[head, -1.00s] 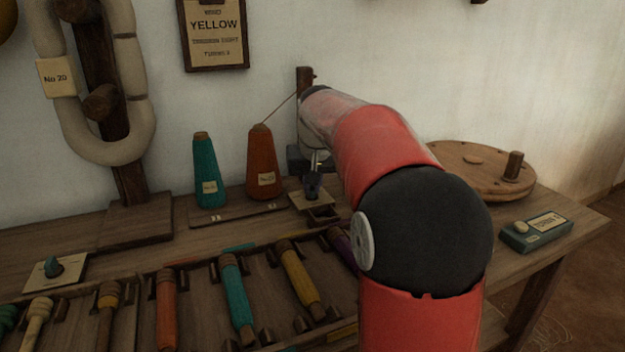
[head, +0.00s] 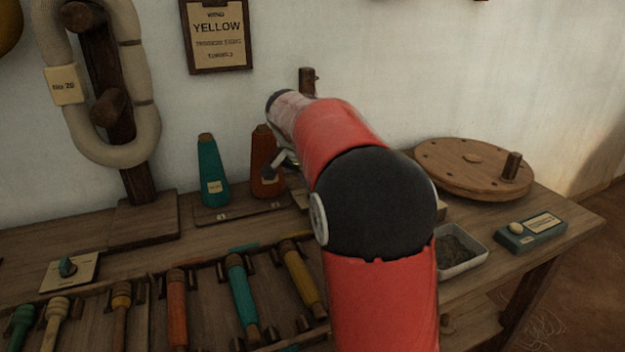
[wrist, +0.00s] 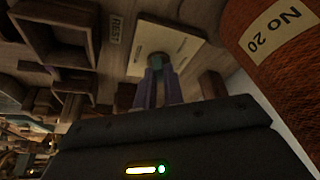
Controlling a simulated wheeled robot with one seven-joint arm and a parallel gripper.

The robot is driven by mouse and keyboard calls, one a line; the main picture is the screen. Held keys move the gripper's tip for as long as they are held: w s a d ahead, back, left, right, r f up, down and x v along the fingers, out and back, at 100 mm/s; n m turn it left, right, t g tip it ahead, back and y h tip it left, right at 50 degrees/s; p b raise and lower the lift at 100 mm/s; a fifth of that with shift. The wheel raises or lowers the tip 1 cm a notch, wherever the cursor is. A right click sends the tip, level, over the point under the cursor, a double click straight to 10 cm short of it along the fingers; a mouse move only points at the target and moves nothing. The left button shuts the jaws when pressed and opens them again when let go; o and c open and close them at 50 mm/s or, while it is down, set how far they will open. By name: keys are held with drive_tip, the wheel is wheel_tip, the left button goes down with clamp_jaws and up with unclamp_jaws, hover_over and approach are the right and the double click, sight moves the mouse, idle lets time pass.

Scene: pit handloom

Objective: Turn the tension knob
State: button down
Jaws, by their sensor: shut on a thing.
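The tension knob is a small teal knob (wrist: 156,61) on a pale square plate (wrist: 140,38), seen in the wrist view. My gripper (wrist: 160,75) has its two purple-grey fingers closed around this knob. In the head view my red and black arm hides the knob and fingertips. Only the gripper's grey side (head: 284,160) shows there, in front of the orange thread cone (head: 264,150). The knob's pointing direction is hidden by the fingers.
A teal cone (head: 212,175) stands left of the orange one. Several coloured bobbins (head: 243,295) lie in front. A round wooden disc (head: 470,165), a pale tray (head: 462,268) and a green box (head: 531,232) are on the right.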

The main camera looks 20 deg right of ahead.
drive_tip(key=shift+m, duration=0.3)
idle(0.4)
drive_tip(key=c, duration=1.5)
unclamp_jaws()
drive_tip(key=p+v, duration=0.1)
drive_tip(key=v, duration=0.6)
drive_tip(key=shift+a+r, duration=0.2)
drive_tip(key=shift+r, duration=0.15)
